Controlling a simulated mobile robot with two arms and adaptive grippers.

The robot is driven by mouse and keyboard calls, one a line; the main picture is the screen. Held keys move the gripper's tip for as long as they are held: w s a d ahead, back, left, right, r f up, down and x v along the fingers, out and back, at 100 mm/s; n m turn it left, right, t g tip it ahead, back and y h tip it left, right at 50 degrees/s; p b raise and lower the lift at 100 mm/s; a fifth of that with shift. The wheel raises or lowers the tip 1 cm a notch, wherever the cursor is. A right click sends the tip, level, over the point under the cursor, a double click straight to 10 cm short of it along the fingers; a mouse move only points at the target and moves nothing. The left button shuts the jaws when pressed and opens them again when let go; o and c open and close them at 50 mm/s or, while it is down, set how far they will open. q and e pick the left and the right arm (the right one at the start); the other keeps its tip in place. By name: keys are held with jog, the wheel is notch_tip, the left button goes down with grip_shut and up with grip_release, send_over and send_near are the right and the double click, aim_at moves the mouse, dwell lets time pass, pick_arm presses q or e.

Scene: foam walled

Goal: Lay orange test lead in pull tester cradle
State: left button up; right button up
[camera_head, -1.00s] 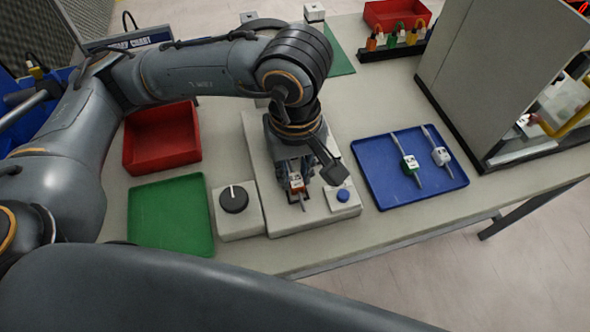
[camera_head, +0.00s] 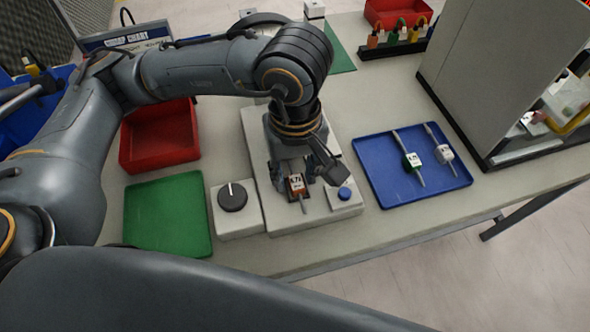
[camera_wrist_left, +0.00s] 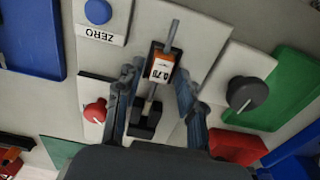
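The orange test lead (camera_head: 296,183) with its white label lies in the black cradle of the pull tester (camera_head: 258,165). In the left wrist view the lead (camera_wrist_left: 161,68) shows its 0.70 label, its metal rod running along the cradle line. The black cradle blocks (camera_wrist_left: 146,126) show below it. My left gripper (camera_head: 298,178) is over the tester, its fingers spread on either side of the lead. In the left wrist view the fingers (camera_wrist_left: 158,75) stand apart from the orange body, with gaps visible. My right gripper is not in view.
A black knob (camera_head: 232,197) and blue button (camera_head: 344,193) flank the tester's front. A red bin (camera_head: 160,155) and green tray (camera_head: 165,235) are at left. A grey cabinet (camera_head: 490,70) stands right.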

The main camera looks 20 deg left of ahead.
pick_arm(q)
notch_tip(320, 180, up, 12)
dwell(0.7)
dwell(0.4)
